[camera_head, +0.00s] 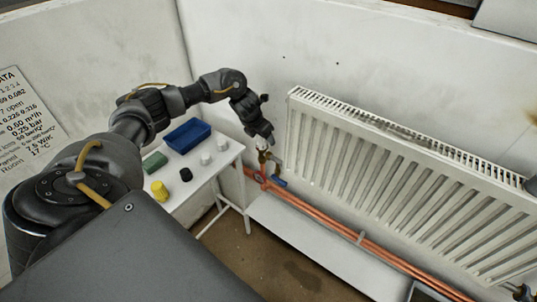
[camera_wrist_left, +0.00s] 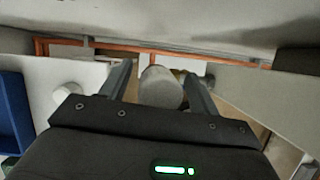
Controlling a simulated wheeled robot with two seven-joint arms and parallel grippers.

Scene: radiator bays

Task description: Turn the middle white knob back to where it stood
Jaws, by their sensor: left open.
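A white knob (camera_wrist_left: 160,88) shows in the wrist view between the two fingers of my left gripper (camera_wrist_left: 158,80). The fingers stand open on either side of it; I cannot tell whether they touch it. In the head view my left gripper (camera_head: 264,138) reaches down over the valve (camera_head: 263,157) at the radiator's left end, and mostly hides the knob there. The knob's turned position cannot be read. My right gripper is not in view.
A white radiator (camera_head: 400,180) hangs on the wall, with copper pipes (camera_head: 320,225) below. A white table (camera_head: 190,193) carries a blue bin (camera_head: 187,136), green block (camera_head: 154,161), yellow cylinder (camera_head: 159,191), black cap (camera_head: 186,174) and two white caps (camera_head: 205,158).

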